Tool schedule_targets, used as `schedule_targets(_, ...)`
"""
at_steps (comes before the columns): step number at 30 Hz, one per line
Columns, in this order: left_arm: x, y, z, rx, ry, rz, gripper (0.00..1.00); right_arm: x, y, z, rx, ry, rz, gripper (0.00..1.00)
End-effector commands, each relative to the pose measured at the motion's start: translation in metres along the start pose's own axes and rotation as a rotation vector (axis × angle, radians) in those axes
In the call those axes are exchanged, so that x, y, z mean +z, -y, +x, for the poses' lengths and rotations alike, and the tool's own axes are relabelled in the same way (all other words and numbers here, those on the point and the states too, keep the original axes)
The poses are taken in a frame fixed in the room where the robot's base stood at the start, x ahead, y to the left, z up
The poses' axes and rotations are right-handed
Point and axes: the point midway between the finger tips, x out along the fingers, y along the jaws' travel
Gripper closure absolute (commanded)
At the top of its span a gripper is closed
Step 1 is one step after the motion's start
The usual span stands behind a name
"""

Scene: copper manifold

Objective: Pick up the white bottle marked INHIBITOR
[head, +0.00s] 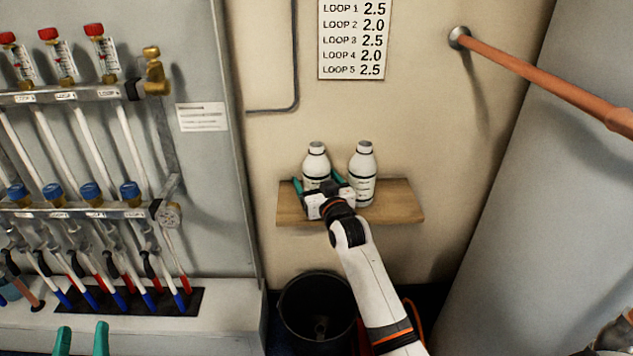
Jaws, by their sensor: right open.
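Two white bottles with white caps stand upright on a small wooden shelf (400,205): a left bottle (316,162) and a right bottle (362,170). Their labels are too small to read, so I cannot tell which is marked INHIBITOR. My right gripper (317,184) is open at the left bottle, with one teal finger on each side of its lower part. The gripper body hides the base of that bottle, and I cannot tell whether the fingers touch it. My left gripper (82,338) is at the bottom left edge, its teal fingertips apart and empty, far from the bottles.
A black bucket (318,305) stands below the shelf. On the left is a manifold (70,213) with tubes, blue caps and red-capped gauges. A copper pipe (545,75) crosses the upper right. A loop chart (354,38) hangs above the shelf. The shelf's right end is clear.

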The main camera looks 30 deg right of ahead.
Motion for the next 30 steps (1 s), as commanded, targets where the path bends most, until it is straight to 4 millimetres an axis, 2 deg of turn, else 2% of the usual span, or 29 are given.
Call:
schedule_targets(4,0.0,0.0,0.0001,0.0,-0.001,0.0,0.64,0.0002,0.0001,-0.0002,0.0,0.0,0.0,0.19)
schedule_targets(13,-0.0003,-0.0001,0.0001,0.0,-0.003,0.0,0.64,0.0001,0.0001,-0.0004,0.0,0.0,0.0,0.68)
schedule_targets(26,-0.0015,-0.0003,0.0005,0.001,-0.016,0.0,0.64,0.0038,0.0001,-0.0004,0.0,0.002,0.0,0.7)
schedule_targets(30,-0.0089,-0.0017,-0.0006,0.004,-0.069,0.002,0.64,0.0093,0.0001,-0.0003,0.0,0.003,0.0,0.7)
